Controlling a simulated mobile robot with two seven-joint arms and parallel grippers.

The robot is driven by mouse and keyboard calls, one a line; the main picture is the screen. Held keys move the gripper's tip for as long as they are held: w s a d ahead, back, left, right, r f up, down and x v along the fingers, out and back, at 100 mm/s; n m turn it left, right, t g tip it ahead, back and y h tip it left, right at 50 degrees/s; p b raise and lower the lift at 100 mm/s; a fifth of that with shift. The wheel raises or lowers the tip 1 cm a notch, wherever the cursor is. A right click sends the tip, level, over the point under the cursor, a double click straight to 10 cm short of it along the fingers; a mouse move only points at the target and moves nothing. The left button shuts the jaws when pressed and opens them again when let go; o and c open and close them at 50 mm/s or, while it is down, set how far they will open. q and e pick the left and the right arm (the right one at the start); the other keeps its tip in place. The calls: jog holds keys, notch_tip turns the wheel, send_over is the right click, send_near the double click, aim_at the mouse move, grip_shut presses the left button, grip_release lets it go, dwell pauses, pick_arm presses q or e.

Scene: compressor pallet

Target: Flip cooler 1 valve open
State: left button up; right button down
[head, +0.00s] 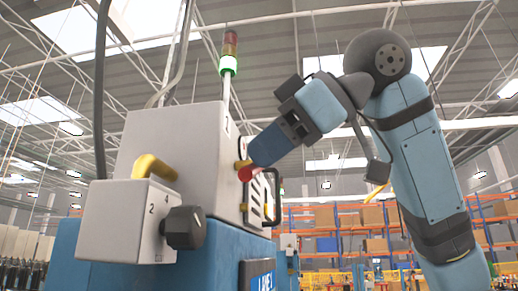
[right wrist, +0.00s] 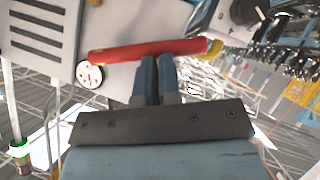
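A valve lever with a red grip (right wrist: 150,50) and a yellow end (right wrist: 214,48) lies across the pale cabinet face in the right wrist view. I take it for the cooler 1 valve, though no label on it is readable. In the head view its red part (head: 248,173) shows small at the cabinet's right side. My right gripper (right wrist: 156,62) has its two blue fingers close together, tips at the red grip's edge; the grip is not between them. Whether they touch it is unclear. My left gripper is not in view.
The pale cabinet (head: 165,130) carries a lit green signal tower (head: 228,65). A black handle (head: 272,198) and a round dial (right wrist: 90,75) are close by.

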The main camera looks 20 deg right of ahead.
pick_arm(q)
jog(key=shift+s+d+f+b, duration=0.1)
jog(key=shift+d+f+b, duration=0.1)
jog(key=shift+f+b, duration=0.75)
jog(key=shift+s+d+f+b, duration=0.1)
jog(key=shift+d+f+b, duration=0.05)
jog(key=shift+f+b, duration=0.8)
pick_arm(e)
jog(key=w+d+f+n+t, duration=0.2)
jog(key=w+f+n+t, duration=0.1)
jog(key=f+n+t, duration=0.3)
jog(key=shift+n+t+h, duration=0.4)
jog(key=shift+n+t, duration=0.3)
jog(key=shift+n, duration=0.6)
jog(key=shift+w, duration=0.15)
